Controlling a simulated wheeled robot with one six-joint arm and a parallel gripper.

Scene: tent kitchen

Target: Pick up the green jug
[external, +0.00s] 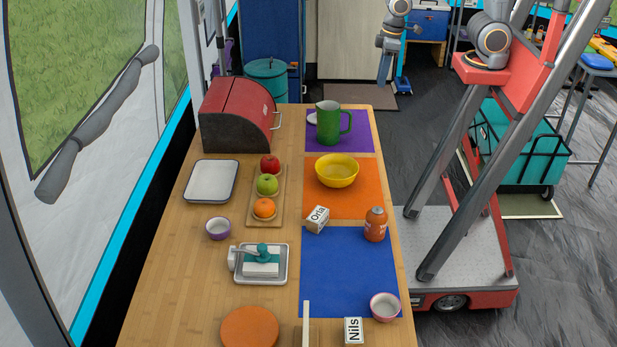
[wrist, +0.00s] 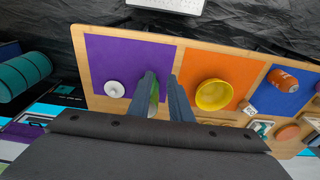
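The green jug (external: 328,123) stands upright on the purple mat at the far end of the table, its handle to the right in the external view. In the wrist view only a strip of the jug (wrist: 154,98) shows, beside the left finger, which hides part of it. My gripper (wrist: 161,76) is open, with a gap between its two fingers. In the external view my gripper (external: 388,45) hangs off the table, beyond and to the right of the jug, apart from it.
A white dish (wrist: 115,89) is close beside the jug. A yellow bowl (external: 337,170) stands on the orange mat in front of it. A red bread box (external: 238,112) is to its left. Fruit on a wooden tray (external: 279,190) lies nearby.

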